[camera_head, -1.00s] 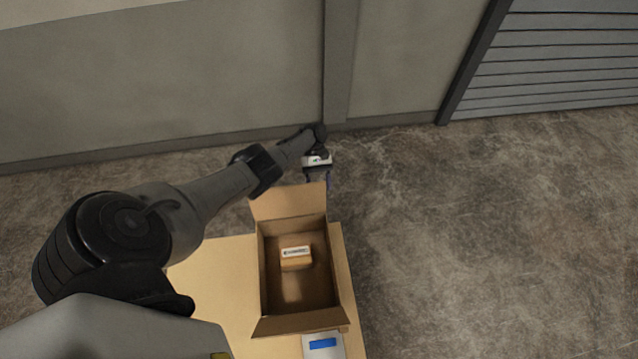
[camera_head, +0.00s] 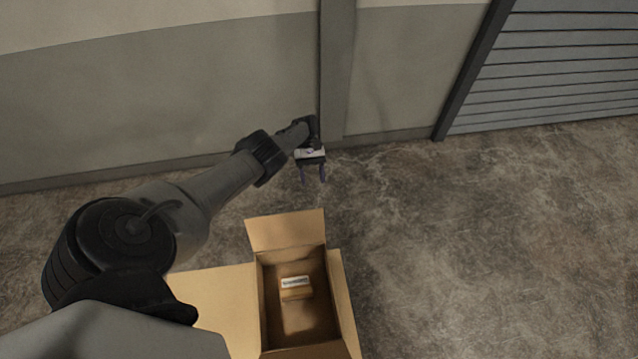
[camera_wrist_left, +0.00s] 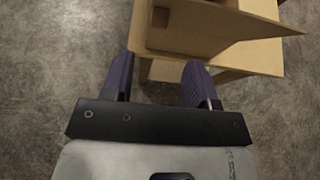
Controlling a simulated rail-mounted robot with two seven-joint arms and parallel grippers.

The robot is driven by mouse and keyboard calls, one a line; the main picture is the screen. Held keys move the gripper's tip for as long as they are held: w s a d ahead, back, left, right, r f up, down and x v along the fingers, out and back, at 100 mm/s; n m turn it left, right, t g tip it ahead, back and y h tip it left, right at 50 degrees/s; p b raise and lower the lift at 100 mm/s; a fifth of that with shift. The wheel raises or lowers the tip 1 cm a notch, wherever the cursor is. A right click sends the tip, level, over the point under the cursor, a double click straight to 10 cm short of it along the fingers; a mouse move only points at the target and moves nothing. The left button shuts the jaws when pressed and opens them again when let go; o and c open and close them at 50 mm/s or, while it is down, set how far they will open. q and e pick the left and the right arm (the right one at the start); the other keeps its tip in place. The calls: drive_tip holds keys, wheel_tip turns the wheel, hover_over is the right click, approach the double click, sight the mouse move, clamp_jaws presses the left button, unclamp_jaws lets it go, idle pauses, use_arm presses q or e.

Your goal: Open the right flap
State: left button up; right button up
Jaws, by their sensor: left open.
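An open cardboard box (camera_head: 262,305) stands low in the head view. Its far flap (camera_head: 287,231) is folded up and outward, away from the box mouth. Along the right side is a tan strip (camera_head: 344,300); I cannot tell whether it is a folded-out right flap or the table. My left gripper (camera_head: 313,181) is open and empty beyond the far flap, apart from it. In the left wrist view its two purple fingers (camera_wrist_left: 158,68) are spread, with the box's cardboard (camera_wrist_left: 215,32) ahead of them. My right gripper is not in view.
A small brown packet with a white label (camera_head: 296,288) lies inside the box. A tan table (camera_head: 215,305) extends left of the box. Bare concrete floor (camera_head: 480,240) is clear to the right. A grey wall (camera_head: 170,100) and a shutter (camera_head: 560,70) stand behind.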

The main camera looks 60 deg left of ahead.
use_arm(q)
drive_tip(key=shift+v, duration=0.85)
